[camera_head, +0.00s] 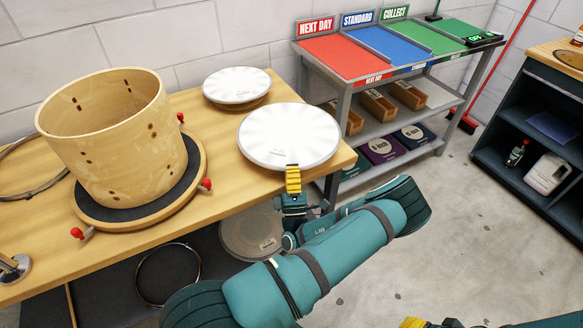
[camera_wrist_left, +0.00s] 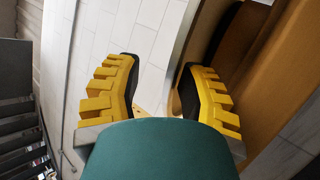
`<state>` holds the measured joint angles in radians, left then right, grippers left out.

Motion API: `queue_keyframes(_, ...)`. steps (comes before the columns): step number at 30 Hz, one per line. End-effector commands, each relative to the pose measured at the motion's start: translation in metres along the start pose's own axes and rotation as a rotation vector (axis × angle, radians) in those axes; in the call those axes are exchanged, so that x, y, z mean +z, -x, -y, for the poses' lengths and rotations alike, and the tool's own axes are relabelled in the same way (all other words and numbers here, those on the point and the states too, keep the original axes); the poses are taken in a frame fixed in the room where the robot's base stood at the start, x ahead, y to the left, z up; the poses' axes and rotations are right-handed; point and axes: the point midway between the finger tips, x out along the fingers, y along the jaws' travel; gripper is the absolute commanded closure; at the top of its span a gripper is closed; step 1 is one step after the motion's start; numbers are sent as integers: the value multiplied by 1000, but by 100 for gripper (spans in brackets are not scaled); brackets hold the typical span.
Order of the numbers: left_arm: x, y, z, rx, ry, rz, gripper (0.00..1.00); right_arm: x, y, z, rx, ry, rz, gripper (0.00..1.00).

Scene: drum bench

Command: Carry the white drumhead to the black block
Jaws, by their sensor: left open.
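Two white drumheads lie on the wooden bench. The nearer, larger-looking one (camera_head: 289,133) is at the bench's right end; the other (camera_head: 237,84) is behind it, on a brown round support. My left gripper (camera_head: 292,178) is at the near edge of the nearer drumhead, its yellow fingers overlapping the rim in the picture. In the left wrist view the left gripper (camera_wrist_left: 157,90) is open, with a pale edge running between its fingers; I cannot tell whether they touch it. My right gripper (camera_head: 430,323) barely shows at the bottom edge. I cannot make out a separate black block.
A wooden drum shell (camera_head: 112,140) stands on a round black-topped turntable (camera_head: 95,213) with red-tipped clamps on the bench (camera_head: 232,192). A grey rack (camera_head: 352,116) with red, blue and green trays stands behind right. A dark cabinet (camera_head: 500,195) is at far right. Floor between is clear.

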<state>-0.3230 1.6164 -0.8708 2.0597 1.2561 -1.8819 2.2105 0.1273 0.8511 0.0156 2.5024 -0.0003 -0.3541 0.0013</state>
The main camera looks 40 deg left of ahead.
Motion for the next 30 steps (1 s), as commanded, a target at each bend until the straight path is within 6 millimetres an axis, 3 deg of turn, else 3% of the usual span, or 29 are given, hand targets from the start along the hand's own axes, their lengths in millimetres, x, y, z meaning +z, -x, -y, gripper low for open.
queue_keyframes(15,0,95,0,-3,-1,4,60,0,1,0,0,0,1,53)
queue_keyframes(21,0,110,0,-1,-1,1,60,0,1,0,0,0,1,53)
queue_keyframes(26,-1,112,2,-14,-9,-7,60,0,1,0,0,0,1,53)
queue_keyframes(30,-10,113,21,-171,-106,-67,60,0,1,0,0,0,1,53)
